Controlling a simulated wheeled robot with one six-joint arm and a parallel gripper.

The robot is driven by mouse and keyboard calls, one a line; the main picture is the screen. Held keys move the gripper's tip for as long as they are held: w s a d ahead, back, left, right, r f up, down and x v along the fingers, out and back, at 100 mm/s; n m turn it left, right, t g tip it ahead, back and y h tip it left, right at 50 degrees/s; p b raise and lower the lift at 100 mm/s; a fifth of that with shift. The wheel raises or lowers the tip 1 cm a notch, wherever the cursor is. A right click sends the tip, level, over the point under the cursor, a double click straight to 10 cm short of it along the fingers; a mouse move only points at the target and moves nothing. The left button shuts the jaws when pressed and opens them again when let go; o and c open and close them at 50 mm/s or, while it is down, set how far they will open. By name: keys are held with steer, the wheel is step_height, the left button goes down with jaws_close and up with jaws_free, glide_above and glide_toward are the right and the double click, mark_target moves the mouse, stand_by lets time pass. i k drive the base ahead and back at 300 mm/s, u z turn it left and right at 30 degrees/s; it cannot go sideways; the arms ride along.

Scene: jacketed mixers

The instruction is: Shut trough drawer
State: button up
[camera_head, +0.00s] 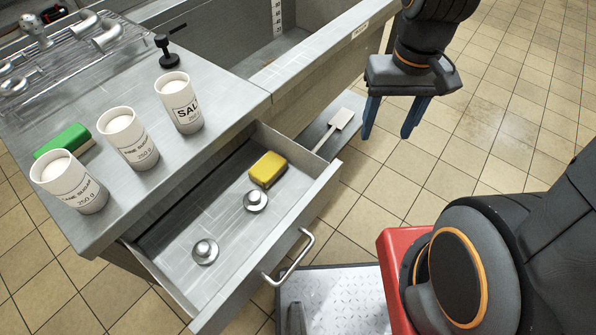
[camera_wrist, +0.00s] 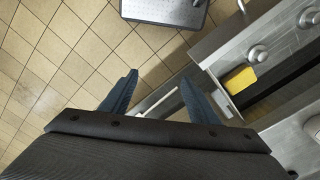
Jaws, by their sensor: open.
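The trough drawer (camera_head: 322,189) is pulled out from under the steel counter in the head view. It holds a yellow block (camera_head: 268,169) and two round metal knobbed pieces (camera_head: 205,251). Its curved handle (camera_head: 290,262) is on the outer front face, facing the lower right. In the wrist view the drawer lies at the right, with the yellow block (camera_wrist: 241,80) inside. My gripper (camera_head: 395,118) is open and empty, with blue fingers pointing down. It is beyond the drawer's right end, above the floor and apart from the drawer and handle.
Three white labelled cups (camera_head: 127,138) and a green block (camera_head: 63,140) stand on the counter (camera_head: 215,152). A white spatula-like tool (camera_head: 335,126) lies on a ledge beside the drawer. A metal tread plate (camera_head: 340,300) is on the floor near the handle. Tiled floor is clear at the right.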

mark_target(251, 245)
steer(key=u, duration=2.7)
steer(key=k, duration=1)
steer(key=z, duration=1)
